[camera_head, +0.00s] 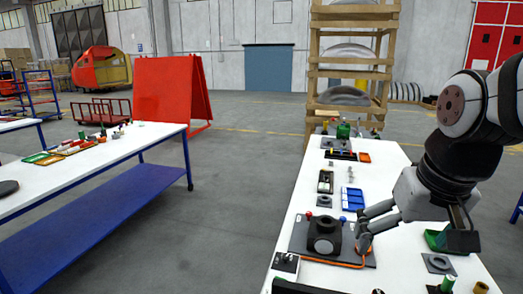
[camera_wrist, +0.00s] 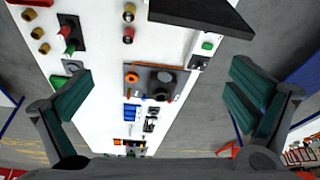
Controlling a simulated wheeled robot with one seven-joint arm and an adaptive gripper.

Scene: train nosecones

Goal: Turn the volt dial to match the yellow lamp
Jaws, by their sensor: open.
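My gripper (camera_head: 364,227) is open and empty, with its fingers spread above the right side of the white table. In the wrist view the two dark green finger pads stand far apart, with the gripper's middle (camera_wrist: 160,88) over a black unit. This black unit (camera_head: 324,240) has a round front and sits on a dark plate; it also shows in the wrist view (camera_wrist: 164,83). Whether it carries the volt dial I cannot tell. An orange tube runs along the plate's edge. I cannot make out dial markings or a lit yellow lamp in either view.
Near the plate are a small switch box (camera_head: 286,263), a blue tray (camera_head: 352,198) and a green bin (camera_head: 436,239). A dark board with small coloured pieces (camera_head: 341,155) lies farther back. A second white table (camera_head: 120,143) stands left, across a clear grey aisle (camera_head: 235,175).

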